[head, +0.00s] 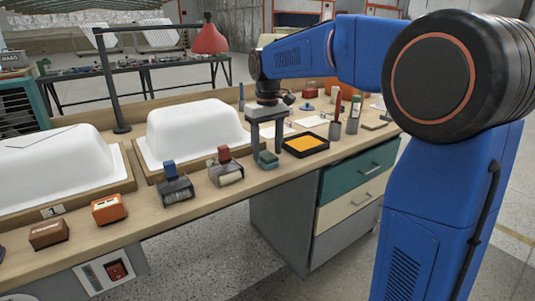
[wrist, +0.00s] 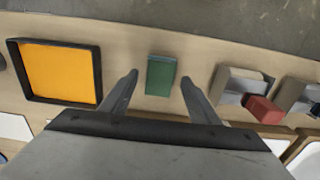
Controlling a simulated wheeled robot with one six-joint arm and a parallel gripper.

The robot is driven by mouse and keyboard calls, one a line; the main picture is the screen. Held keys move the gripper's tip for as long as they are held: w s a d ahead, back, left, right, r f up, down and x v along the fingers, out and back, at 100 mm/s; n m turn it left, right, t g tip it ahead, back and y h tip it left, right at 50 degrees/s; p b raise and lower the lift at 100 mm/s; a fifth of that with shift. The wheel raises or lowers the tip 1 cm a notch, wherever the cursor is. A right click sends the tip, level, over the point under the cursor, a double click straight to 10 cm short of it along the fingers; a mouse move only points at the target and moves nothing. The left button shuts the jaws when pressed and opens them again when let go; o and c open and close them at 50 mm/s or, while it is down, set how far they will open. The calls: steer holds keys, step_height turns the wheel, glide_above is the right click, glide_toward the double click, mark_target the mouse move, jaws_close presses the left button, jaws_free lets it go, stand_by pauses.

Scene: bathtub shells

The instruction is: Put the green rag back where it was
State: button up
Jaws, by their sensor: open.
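The green rag (head: 267,160) is a small, folded, block-like pad lying on the workbench near its front edge. In the wrist view the rag (wrist: 160,76) lies between and slightly beyond my two fingertips, with clear gaps on both sides. My gripper (head: 266,147) points down over the bench right at the rag, open and holding nothing. Its fingers are on either side in the wrist view (wrist: 160,84). I cannot tell exactly how far the tips are above the bench top.
A black tray with an orange pad (head: 305,144) lies right of the rag. Stamp-like tools with a red top (head: 225,170) and blue top (head: 174,186) stand to the left. A white tub shell (head: 195,130) is behind. Cups with tools (head: 335,130) stand farther right.

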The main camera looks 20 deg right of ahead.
mark_target(268, 155)
step_height(268, 155, up, 10)
steer(key=shift+r, duration=0.2)
steer(key=s+d+f+m+t, duration=0.1)
steer(key=s+d+f, duration=0.15)
steer(key=s, duration=0.65)
steer(key=s+d+f+m+t, duration=0.15)
steer(key=s+f, duration=0.25)
steer(key=s, duration=0.6)
steer(key=s+d+f+m+t, duration=0.1)
steer(key=s+d+f+t, duration=0.1)
steer(key=s+f, duration=1.2)
steer(key=shift+d, duration=0.45)
